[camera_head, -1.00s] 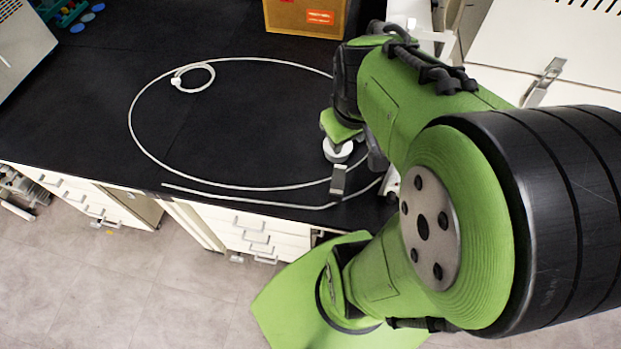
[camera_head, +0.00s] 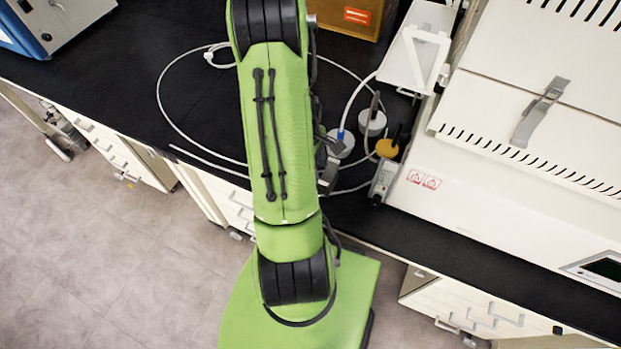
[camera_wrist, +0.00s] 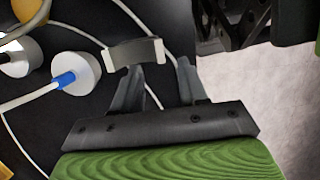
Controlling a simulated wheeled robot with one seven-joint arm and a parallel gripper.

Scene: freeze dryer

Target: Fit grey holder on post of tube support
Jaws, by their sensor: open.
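In the wrist view my gripper (camera_wrist: 160,78) is open, its two dark fingers apart. A grey bracket-like piece with pale ends, seemingly the grey holder (camera_wrist: 135,53), appears at the left fingertip; whether it touches the finger I cannot tell. Left of it is a white cylinder (camera_wrist: 76,70) with a blue-ended tube, also in the head view (camera_head: 341,144). A second white cylinder (camera_wrist: 17,57) with an upright rod, perhaps the tube support, stands beside it, also in the head view (camera_head: 372,124). My arm hides most of my gripper in the head view.
A long pale tube (camera_head: 172,112) loops over the black bench (camera_head: 130,70). A yellow-topped item (camera_head: 387,148) and a small grey-white device (camera_head: 384,180) stand right of the cylinders, near the large white machine (camera_head: 480,150). An orange-labelled box (camera_head: 350,16) is behind.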

